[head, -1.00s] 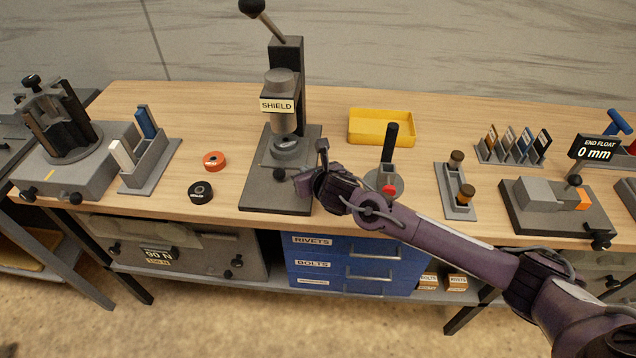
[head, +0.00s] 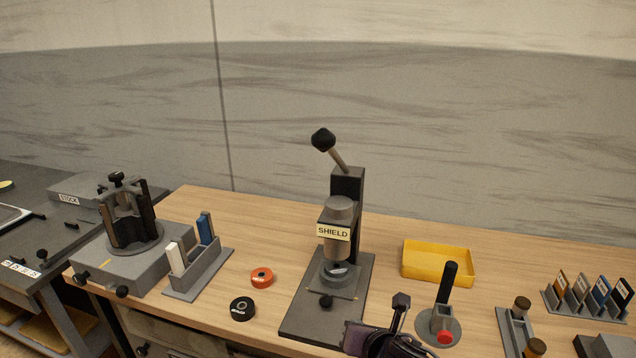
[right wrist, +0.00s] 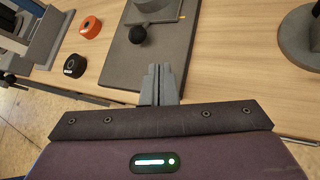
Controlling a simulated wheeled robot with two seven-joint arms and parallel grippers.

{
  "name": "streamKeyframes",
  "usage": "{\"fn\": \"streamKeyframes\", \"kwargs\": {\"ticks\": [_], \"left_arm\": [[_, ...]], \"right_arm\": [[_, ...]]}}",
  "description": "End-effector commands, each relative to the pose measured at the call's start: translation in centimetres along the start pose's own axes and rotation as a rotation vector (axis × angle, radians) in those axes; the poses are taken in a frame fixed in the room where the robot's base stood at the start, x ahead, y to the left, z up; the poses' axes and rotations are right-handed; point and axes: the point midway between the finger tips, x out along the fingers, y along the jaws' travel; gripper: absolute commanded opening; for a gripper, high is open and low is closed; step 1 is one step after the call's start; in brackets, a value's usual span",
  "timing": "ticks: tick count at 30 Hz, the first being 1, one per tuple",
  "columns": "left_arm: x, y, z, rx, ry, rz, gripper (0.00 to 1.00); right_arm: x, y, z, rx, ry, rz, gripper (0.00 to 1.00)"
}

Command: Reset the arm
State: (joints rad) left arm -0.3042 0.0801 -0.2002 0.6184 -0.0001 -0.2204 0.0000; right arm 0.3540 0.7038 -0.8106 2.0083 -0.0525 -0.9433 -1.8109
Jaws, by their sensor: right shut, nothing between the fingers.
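My right gripper (head: 400,302) shows at the bottom of the head view, just right of the press base. In the right wrist view its two grey fingers (right wrist: 158,82) are together with nothing between them, over the near edge of the press base. The press (head: 347,190) stands upright with a black-knobbed lever and a SHIELD label. Most of my right arm is out of the head view. My left arm and gripper are not in view.
An orange ring (head: 262,278) and a black ring (head: 243,308) lie left of the press. A yellow tray (head: 438,276) stands behind a black-handled stand (head: 447,290). A grey fixture (head: 130,262) and a card holder (head: 200,275) are at the left.

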Motion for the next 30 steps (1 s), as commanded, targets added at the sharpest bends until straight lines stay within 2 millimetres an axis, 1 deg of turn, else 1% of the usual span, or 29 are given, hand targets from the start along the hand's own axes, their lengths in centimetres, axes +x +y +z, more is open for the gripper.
{"fn": "streamKeyframes", "kwargs": {"ticks": [1,2,3,5,6,8,9,12,15,18,23,27,28,30], "left_arm": [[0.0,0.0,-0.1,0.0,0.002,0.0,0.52],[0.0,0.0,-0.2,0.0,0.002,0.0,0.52],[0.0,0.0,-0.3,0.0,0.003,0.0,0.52],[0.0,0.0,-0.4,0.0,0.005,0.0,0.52],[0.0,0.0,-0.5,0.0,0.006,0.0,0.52],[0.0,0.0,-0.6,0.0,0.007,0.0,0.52],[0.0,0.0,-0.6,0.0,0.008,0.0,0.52],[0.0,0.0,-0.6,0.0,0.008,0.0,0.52],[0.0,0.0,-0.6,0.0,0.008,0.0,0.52],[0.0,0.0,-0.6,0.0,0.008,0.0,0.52],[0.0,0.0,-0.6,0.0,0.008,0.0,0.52],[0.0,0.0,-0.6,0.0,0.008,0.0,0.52],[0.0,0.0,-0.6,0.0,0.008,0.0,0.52],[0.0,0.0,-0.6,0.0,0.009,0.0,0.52]], "right_arm": [[-1.0,0.9,-1.6,0.188,0.034,-0.004,0.0],[-1.7,1.0,-2.3,0.314,0.051,-0.018,0.0],[-2.6,1.1,-3.1,0.487,0.073,-0.041,0.0],[-4.0,0.9,-4.2,0.751,0.098,-0.089,0.0],[-4.9,0.6,-5.0,0.927,0.11,-0.129,0.0],[-6.3,-0.4,-6.1,1.186,0.12,-0.203,0.0],[-7.3,-1.1,-6.8,1.351,0.119,-0.256,0.0],[-9.4,-3.1,-8.5,1.692,0.093,-0.391,0.0],[-11.2,-4.9,-9.9,1.947,0.047,-0.508,0.0],[-12.8,-6.5,-11.2,2.15,-0.012,-0.616,0.0],[-15.4,-8.8,-13.1,2.414,-0.13,-0.779,0.0],[-17.8,-10.7,-14.7,2.61,-0.263,-0.917,0.0],[-18.1,-11.0,-15.1,2.643,-0.291,-0.944,0.0],[-16.1,-11.5,-16.3,2.623,-0.28,-0.944,0.0]]}}
